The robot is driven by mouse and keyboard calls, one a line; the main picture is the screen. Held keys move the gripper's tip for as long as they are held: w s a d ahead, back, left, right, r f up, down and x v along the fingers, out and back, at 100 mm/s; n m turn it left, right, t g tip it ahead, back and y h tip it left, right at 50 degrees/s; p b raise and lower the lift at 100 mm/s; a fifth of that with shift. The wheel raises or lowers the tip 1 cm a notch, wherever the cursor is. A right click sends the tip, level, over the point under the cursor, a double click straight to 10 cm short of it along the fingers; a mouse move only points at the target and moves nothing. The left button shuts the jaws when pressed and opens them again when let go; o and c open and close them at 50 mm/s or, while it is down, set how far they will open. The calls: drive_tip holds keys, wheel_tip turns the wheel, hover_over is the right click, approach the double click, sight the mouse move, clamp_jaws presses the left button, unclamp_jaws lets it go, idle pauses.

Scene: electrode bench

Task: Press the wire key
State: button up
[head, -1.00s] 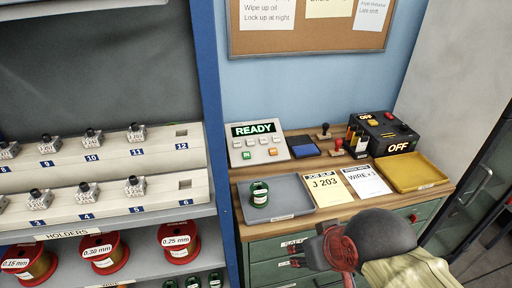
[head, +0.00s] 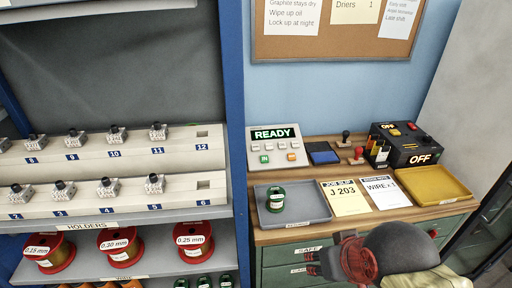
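The grey key panel (head: 258,143) stands at the back left of the bench and its lit display (head: 274,134) reads READY. It has a row of small white keys (head: 269,147), a green key (head: 265,159) and an orange key (head: 292,157). The key labels are too small to read, so I cannot tell which is the wire key. My gripper (head: 312,263) is low in front of the bench drawers, below and in front of the panel, apart from it. Its two reddish fingers point left with a gap between them, and I see nothing held.
A grey tray (head: 305,215) holds a green spool (head: 276,199). Two cards (head: 346,199), a yellow tray (head: 436,200), a blue pad (head: 323,153), stamps and a black box (head: 415,147) marked OFF share the bench (head: 318,232). A blue-posted shelf (head: 234,150) stands left.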

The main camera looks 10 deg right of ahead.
clamp_jaws()
idle(1.4)
